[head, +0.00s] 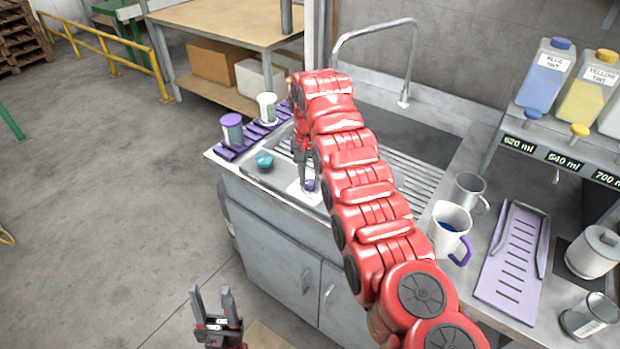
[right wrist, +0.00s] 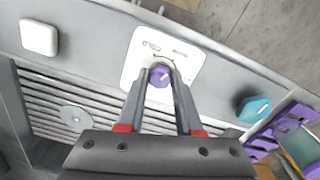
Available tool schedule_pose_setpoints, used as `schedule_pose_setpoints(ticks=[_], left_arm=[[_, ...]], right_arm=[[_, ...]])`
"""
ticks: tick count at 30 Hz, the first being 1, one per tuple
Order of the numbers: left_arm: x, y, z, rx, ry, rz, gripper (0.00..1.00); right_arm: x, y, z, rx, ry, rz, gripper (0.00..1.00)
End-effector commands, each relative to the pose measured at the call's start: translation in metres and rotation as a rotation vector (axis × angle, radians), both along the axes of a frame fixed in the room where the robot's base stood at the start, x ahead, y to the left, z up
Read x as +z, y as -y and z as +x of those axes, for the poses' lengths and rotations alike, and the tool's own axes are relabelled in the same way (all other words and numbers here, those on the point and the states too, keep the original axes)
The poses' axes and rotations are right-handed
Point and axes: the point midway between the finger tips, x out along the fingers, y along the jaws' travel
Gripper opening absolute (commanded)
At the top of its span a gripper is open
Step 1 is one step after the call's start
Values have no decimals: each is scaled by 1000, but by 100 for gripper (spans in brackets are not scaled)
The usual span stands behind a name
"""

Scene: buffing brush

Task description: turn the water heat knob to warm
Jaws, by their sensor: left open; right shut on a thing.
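The water heat knob is a small purple knob (head: 310,185) on a white plate at the front rim of the sink counter. My left gripper (head: 212,300) is open and empty, low in front of the cabinet, apart from everything.
A teal object (head: 264,160) lies on the rim left of the knob. Two labelled cups (head: 232,130) stand on a purple rack. A white mug (head: 449,230) and a lilac tray (head: 512,262) are on the right counter. The tall faucet (head: 375,28) stands behind my right arm.

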Motion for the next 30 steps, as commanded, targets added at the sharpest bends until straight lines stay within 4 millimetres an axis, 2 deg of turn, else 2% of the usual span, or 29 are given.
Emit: schedule_pose_setpoints(ticks=[3,4,8,20,30], left_arm=[[0,0,0,0,0,0,50],[0,0,0,0,0,0,50],[0,0,0,0,0,0,50],[0,0,0,0,0,0,50],[-2,0,0,0,0,0,50]], right_arm=[[2,0,1,0,4,1,0],[2,0,1,0,4,1,39],[1,0,1,0,3,1,63],[2,0,0,1,1,1,64],[25,0,1,1,1,1,64]])
